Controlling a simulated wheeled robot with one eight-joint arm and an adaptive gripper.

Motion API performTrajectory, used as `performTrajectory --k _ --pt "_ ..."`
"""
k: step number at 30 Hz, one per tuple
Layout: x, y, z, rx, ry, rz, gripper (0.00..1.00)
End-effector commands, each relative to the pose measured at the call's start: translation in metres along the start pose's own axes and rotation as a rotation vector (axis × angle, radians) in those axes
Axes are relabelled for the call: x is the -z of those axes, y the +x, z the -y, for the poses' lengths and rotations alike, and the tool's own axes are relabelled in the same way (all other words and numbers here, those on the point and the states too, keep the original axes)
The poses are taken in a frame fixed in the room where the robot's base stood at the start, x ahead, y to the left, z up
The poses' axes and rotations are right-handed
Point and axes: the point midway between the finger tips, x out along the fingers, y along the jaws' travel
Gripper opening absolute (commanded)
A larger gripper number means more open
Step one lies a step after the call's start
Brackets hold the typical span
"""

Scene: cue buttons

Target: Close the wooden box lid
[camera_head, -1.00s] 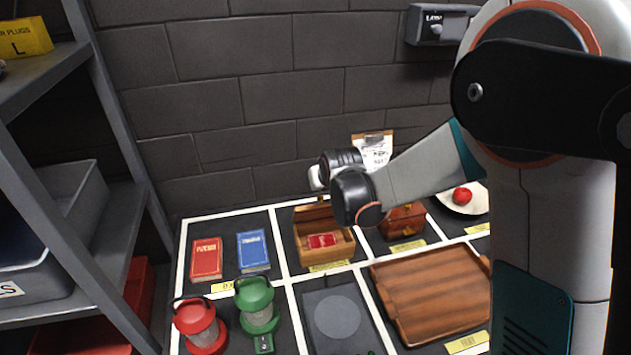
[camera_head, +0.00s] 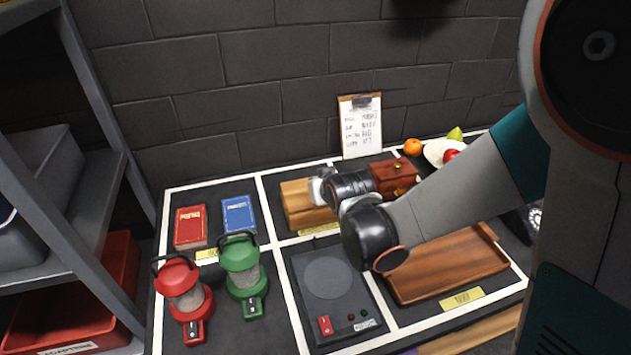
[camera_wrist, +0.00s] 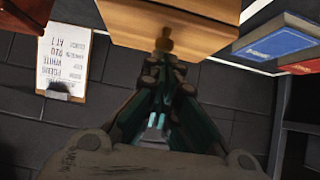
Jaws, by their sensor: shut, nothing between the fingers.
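The wooden box (camera_head: 300,214) stands on the table, left of my wrist. Its lid (camera_head: 296,190) lies down over the top, and the inside is hidden. I cannot make out whether a small gap is left under the lid. My gripper (camera_head: 318,190) is at the right side of the lid, with its fingers shut and empty. In the wrist view the wooden box (camera_wrist: 205,22) fills the top, with a small wooden knob (camera_wrist: 164,42) close to my shut fingertips (camera_wrist: 165,66). I cannot tell whether they touch.
A brown chest (camera_head: 394,176) stands right of the box, partly behind my wrist. Red (camera_head: 190,226) and blue (camera_head: 238,214) books lie left. Lanterns (camera_head: 243,275), a dark hot plate (camera_head: 332,290) and a wooden tray (camera_head: 450,272) are in front. A clipboard (camera_head: 361,128) leans on the wall.

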Motion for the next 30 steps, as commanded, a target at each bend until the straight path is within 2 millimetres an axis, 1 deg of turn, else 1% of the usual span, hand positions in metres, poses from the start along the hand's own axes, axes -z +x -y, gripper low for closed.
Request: performTrajectory --k 1,3,12,30 --pt "-0.007 0.003 0.0 0.0 0.0 0.0 0.0" --pt "-0.012 0.005 0.0 0.0 0.0 0.0 0.0" --pt "-0.026 0.009 0.0 0.0 0.0 0.0 0.0" --pt "-0.029 0.01 0.0 0.0 0.0 0.0 0.0"
